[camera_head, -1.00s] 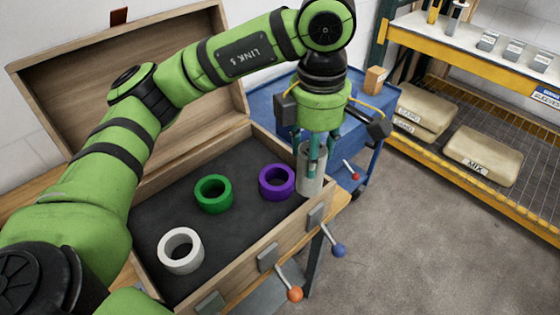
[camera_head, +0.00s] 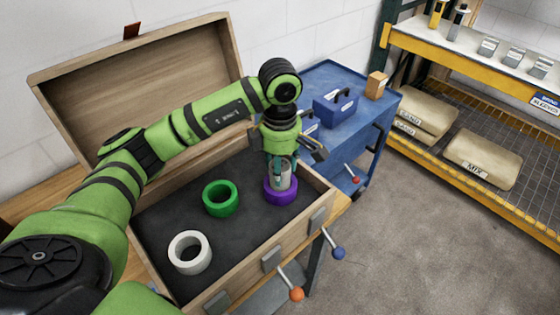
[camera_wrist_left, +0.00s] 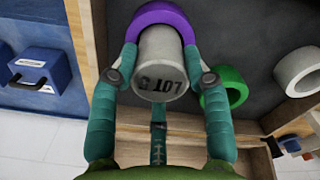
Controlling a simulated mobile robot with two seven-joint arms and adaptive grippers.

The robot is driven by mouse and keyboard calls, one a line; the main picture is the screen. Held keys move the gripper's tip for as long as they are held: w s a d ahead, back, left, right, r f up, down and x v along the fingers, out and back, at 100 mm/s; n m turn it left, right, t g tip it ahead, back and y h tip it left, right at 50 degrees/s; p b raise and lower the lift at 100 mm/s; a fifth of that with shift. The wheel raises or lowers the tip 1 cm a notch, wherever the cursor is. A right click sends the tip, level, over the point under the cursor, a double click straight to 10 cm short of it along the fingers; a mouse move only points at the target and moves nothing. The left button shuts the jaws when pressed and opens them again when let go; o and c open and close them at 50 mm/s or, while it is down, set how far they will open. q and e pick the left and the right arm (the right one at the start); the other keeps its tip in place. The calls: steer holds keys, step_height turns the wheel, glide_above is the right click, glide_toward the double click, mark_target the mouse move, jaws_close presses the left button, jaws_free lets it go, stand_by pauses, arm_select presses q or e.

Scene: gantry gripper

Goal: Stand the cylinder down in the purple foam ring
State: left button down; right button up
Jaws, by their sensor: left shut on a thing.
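My left gripper (camera_head: 280,170) is shut on the grey cylinder (camera_head: 284,178) and holds it roughly upright at the purple foam ring (camera_head: 281,197). In the head view the cylinder's lower end meets the ring's opening, and the ring's near wall shows in front of it. I cannot tell how deep it sits. In the left wrist view the cylinder (camera_wrist_left: 163,68), with dark lettering on its end, is between the teal fingers. The purple ring (camera_wrist_left: 160,12) shows beyond it there. My right gripper is not in view.
The wooden case (camera_head: 255,250) has a dark lining and raised lid. A green ring (camera_head: 221,198) and a white ring (camera_head: 190,253) lie left of the purple one. A blue cart (camera_head: 375,105) with a blue toolbox (camera_head: 335,107) stands behind.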

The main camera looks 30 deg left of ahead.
arm_select(q)
steer(key=shift+f+b, duration=0.15)
steer(key=shift+b, duration=0.15)
steer(key=c, duration=0.6)
jaws_free()
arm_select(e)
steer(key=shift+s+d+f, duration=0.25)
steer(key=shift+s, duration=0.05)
arm_select(q)
steer(key=shift+r+p, duration=0.25)
steer(key=shift+p, duration=0.05)
steer(key=shift+r+b, duration=0.2)
steer(key=shift+b, duration=0.1)
step_height(320, 180, up, 12)
steer(key=shift+f+b, duration=0.25)
steer(key=shift+b, duration=0.5)
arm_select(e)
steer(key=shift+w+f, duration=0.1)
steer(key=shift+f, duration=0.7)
